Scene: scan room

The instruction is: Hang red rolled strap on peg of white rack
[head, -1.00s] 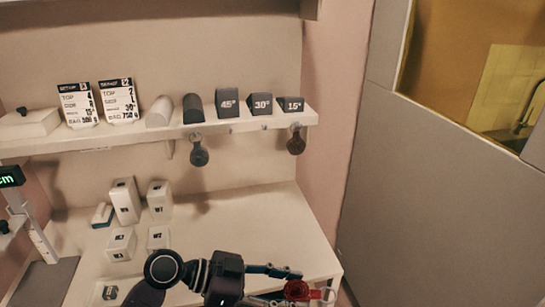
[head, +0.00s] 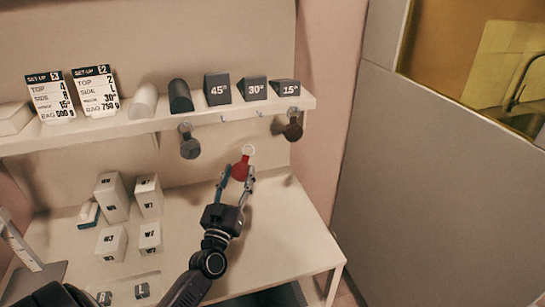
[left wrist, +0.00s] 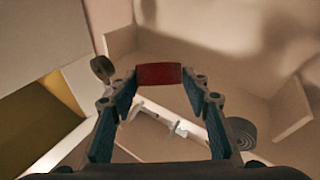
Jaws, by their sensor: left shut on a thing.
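My left gripper (head: 238,177) is shut on the red rolled strap (head: 240,170), with the strap's pale ring standing up above the fingertips. In the left wrist view the red strap (left wrist: 158,74) sits between the fingertips. The white rack (head: 150,124) is a shelf with small pegs under its front edge. Two bare pegs (head: 224,118) (head: 259,113) show between a hanging grey rolled strap (head: 190,147) and a hanging brown one (head: 293,127). The red strap is below the bare pegs and apart from them. My right gripper is not in view.
Dark angle wedges (head: 217,89), rolls and set-up cards (head: 95,90) stand on the shelf. Several white blocks (head: 112,196) stand on the table (head: 285,235) at left. The table's right side is clear. A grey panel (head: 430,170) stands at right.

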